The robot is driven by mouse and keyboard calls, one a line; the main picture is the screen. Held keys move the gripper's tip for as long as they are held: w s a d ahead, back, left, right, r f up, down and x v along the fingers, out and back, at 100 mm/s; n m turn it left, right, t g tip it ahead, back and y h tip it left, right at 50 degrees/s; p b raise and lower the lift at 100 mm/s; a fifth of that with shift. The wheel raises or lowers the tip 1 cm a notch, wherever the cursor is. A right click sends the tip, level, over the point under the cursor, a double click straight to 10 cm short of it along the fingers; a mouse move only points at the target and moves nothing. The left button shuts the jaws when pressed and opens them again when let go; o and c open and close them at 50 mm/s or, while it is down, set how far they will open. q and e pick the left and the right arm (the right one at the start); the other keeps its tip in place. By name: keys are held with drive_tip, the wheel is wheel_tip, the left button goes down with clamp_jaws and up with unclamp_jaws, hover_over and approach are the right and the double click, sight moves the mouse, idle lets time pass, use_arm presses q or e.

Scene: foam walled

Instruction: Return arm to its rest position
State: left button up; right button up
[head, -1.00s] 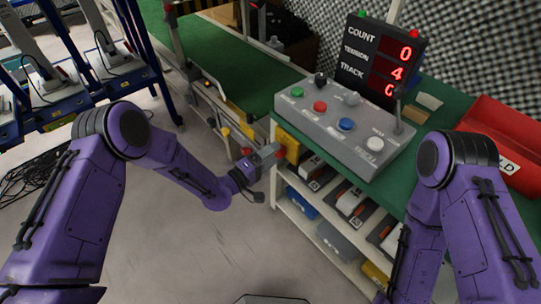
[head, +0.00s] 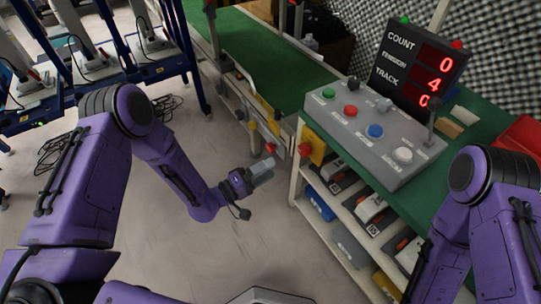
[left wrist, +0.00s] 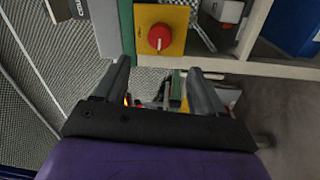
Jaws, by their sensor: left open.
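My left gripper (head: 258,172) is at the end of the purple left arm (head: 178,170), over the floor left of the shelved bench. In the left wrist view its two dark fingers (left wrist: 161,85) stand apart with nothing held between them. A yellow plate with a red button (left wrist: 160,37) shows beyond the fingers there; the yellow box shows at the bench corner (head: 316,149) in the head view, apart from the gripper. My right arm (head: 490,205) is bent at the right of the head view; its gripper is out of view.
A grey control panel (head: 345,143) with coloured buttons and a counter display (head: 418,65) stands on the green bench. A red bin (head: 522,138) is at the right. Shelves below hold several boxes. Blue-framed racks (head: 75,75) stand at the left. Floor around the left gripper is clear.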

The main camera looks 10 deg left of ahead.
use_arm(q)
drive_tip(key=s+a+f+g+y, duration=0.4)
drive_tip(key=s+a+f+y, duration=0.55)
drive_tip(key=f, duration=0.35)
drive_tip(key=s+a+f+g+y, duration=0.1)
drive_tip(key=s+a+g+y, duration=0.25)
drive_tip(key=s, duration=0.45)
drive_tip(key=s+a+f+g+y, duration=0.1)
drive_tip(key=s+a+g+y, duration=0.15)
drive_tip(key=s+a, duration=0.45)
drive_tip(key=s+r+p, duration=0.2)
drive_tip(key=r+p, duration=0.7)
drive_tip(key=s+d+r+y+p, duration=0.1)
drive_tip(key=r+p, duration=0.9)
drive_tip(key=shift+s+d+r+m, duration=0.15)
drive_tip(key=shift+s+d+m, duration=0.15)
drive_tip(key=shift+s, duration=0.1)
